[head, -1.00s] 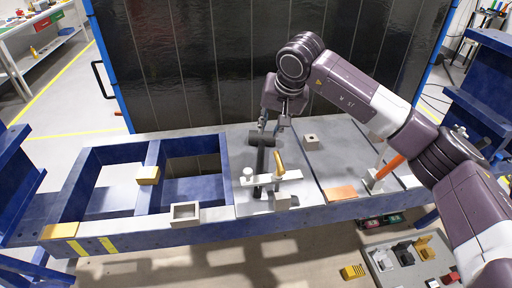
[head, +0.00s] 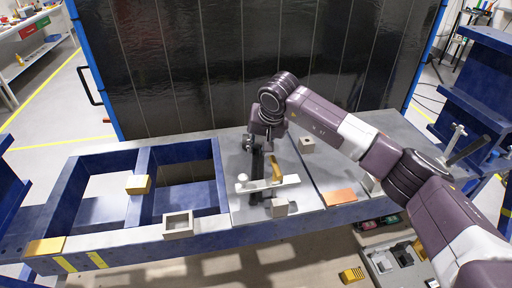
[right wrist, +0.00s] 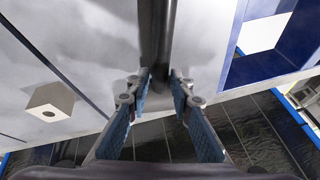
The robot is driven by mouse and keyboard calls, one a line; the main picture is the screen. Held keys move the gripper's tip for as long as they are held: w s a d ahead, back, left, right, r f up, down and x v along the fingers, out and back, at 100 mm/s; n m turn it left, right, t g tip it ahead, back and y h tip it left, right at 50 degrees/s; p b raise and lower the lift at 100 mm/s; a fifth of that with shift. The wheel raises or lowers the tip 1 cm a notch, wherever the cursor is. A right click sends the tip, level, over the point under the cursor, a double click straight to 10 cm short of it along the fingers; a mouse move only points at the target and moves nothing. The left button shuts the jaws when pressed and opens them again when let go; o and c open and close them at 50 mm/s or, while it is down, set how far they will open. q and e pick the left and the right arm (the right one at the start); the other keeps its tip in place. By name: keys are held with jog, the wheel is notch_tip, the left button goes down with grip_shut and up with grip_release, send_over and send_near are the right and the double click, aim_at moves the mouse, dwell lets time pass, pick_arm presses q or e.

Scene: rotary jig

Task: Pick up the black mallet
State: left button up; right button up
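The black mallet (head: 257,166) lies on the grey table plate in the head view, its dark handle running toward the front edge past the white clamp bar. My right gripper (head: 257,147) is down at the mallet's far part and hides its head. In the right wrist view, the dark handle (right wrist: 156,35) comes in from the top and ends between the fingertips of my right gripper (right wrist: 160,82), one finger on each side. I cannot tell whether the fingers press on it. My left gripper is not in view.
A white clamp bar (head: 284,182) with a yellow handle (head: 276,168) stands close beside the mallet. A grey block with a hole (head: 306,145) and an orange plate (head: 340,197) lie to the right. A blue frame (head: 143,195) with openings is at left. A dark panel (head: 250,60) stands behind.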

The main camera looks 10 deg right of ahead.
jog(key=shift+x, duration=0.75)
jog(key=shift+c, duration=0.7)
grip_shut()
jog(key=shift+r, duration=0.15)
